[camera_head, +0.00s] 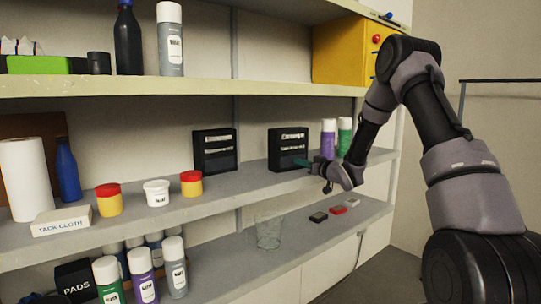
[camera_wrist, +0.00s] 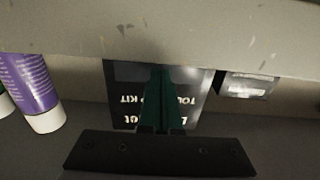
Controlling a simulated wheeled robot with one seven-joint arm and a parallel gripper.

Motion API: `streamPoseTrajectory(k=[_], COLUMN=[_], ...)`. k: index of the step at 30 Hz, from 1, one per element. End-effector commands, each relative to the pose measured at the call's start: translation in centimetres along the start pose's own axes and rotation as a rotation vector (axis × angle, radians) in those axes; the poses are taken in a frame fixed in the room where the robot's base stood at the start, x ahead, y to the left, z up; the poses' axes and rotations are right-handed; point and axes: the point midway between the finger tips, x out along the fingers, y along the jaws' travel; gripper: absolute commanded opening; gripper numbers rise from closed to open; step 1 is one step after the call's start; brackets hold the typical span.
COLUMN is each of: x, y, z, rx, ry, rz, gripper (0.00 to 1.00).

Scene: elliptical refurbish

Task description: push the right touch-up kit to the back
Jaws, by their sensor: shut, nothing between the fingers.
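The right touch-up kit (camera_head: 288,143), a black box with pale lettering, stands upright on the middle shelf. In the wrist view this kit (camera_wrist: 190,90) fills the space behind my fingers, its lettering upside down. The left touch-up kit (camera_head: 214,151) stands apart to its left, and shows partly in the wrist view (camera_wrist: 247,86). My gripper (camera_head: 302,163) is shut and empty, its green fingers (camera_wrist: 160,76) pointing at the right kit's front, overlapping its lower right part. Whether they touch it I cannot tell. The fingers hide the middle of the kit's face.
A purple bottle (camera_head: 328,139) and a green bottle (camera_head: 345,136) stand just right of the kit. The upper shelf (camera_head: 180,86) runs overhead. Tubs and a tack cloth box (camera_head: 62,221) stand further left. The shelf between the two kits is clear.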

Motion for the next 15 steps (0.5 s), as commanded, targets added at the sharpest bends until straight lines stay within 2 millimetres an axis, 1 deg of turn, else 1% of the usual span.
streamPoseTrajectory(k=[15], x=[1.6], y=[0.0], z=[0.0], rx=[0.000], ry=[0.001], rz=[-0.001], gripper=[0.00])
